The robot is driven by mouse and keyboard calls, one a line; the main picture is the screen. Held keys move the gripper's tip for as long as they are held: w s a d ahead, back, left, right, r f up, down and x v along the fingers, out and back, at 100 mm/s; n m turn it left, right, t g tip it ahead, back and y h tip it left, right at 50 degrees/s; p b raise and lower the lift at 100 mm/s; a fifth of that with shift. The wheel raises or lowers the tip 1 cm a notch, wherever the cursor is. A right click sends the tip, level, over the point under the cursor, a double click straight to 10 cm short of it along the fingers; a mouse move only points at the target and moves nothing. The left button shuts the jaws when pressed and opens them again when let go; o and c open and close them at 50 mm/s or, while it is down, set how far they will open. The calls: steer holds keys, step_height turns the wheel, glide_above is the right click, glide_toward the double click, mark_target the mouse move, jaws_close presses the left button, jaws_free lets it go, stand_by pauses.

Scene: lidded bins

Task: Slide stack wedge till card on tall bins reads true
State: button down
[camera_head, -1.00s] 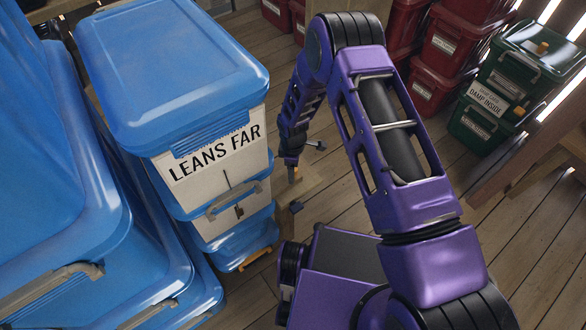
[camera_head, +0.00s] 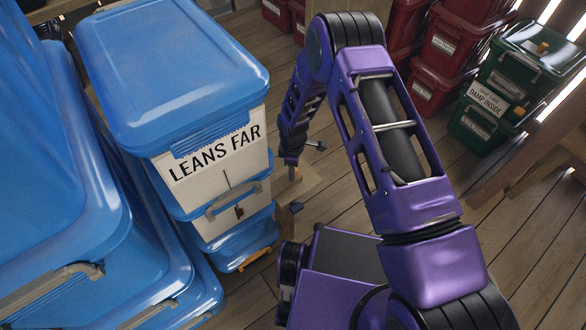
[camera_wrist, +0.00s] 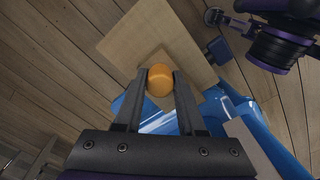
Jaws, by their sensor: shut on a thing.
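The stack of blue tall bins (camera_head: 170,70) stands left of centre in the head view, leaning a little. Its white card (camera_head: 215,155) reads "LEANS FAR". A pale wooden piece (camera_head: 302,186) lies at the stack's right foot; it shows in the wrist view as a flat board (camera_wrist: 135,35). I cannot tell its full wedge shape. My gripper (camera_wrist: 160,82) is shut on a round orange knob (camera_wrist: 160,78) above the pale wood. In the head view my gripper (camera_head: 292,172) is small and partly hidden, right beside the stack.
Larger blue bins (camera_head: 60,190) crowd the left. Red bins (camera_head: 440,55) and dark green bins (camera_head: 495,90), with a card reading "DAMP INSIDE", stand at the back right. A wooden bench (camera_head: 540,150) is at the right edge.

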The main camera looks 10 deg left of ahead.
mark_target(287, 179)
stand_by(0.7)
steer(key=shift+s+a+b, duration=0.4)
steer(key=shift+s+a, duration=0.45)
steer(key=shift+s, duration=0.15)
steer(key=c, duration=0.5)
jaws_free()
steer(key=shift+w, duration=0.1)
step_height(287, 179, up, 18)
steer(key=p, duration=0.2)
steer(key=shift+f, duration=0.25)
